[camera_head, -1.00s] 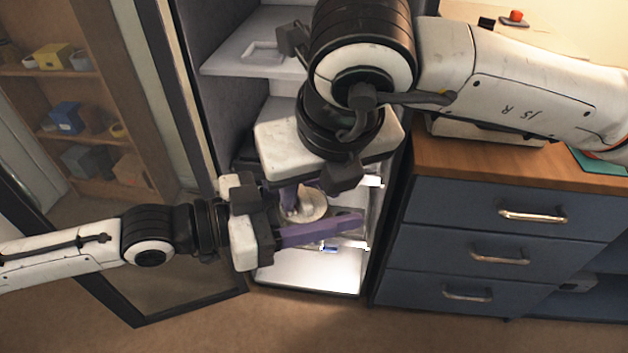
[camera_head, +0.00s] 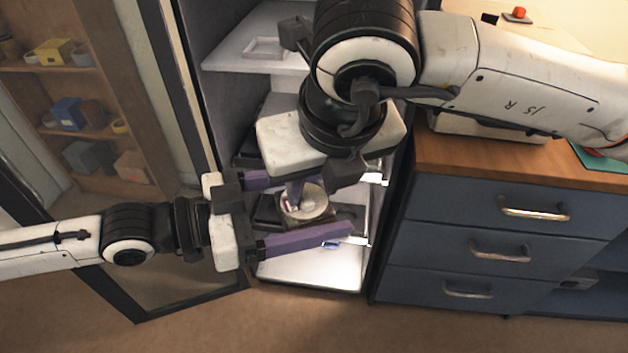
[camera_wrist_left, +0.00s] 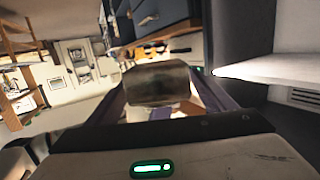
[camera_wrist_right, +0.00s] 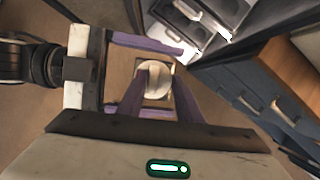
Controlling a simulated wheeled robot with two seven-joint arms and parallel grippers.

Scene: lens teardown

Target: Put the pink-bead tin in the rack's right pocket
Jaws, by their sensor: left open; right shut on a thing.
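A round, pale-topped tin with a squarish olive-brown body (camera_head: 306,205) is in front of the open cabinet. Its boxy side shows close up in the left wrist view (camera_wrist_left: 157,86). My right gripper (camera_wrist_right: 157,78) reaches down from above and is shut on the tin, with both purple fingers at its top. My left gripper (camera_head: 320,206) is open, with one purple finger on either side of the tin and visible gaps. I cannot tell whether this tin holds pink beads. I cannot make out the rack or its right pocket.
The tall cabinet has a white upper shelf (camera_head: 232,50) with a shallow recess and a lit white lower floor (camera_head: 305,272). A blue drawer unit (camera_head: 480,225) stands close on the right. A wooden shelf (camera_head: 90,135) with small boxes is at the left.

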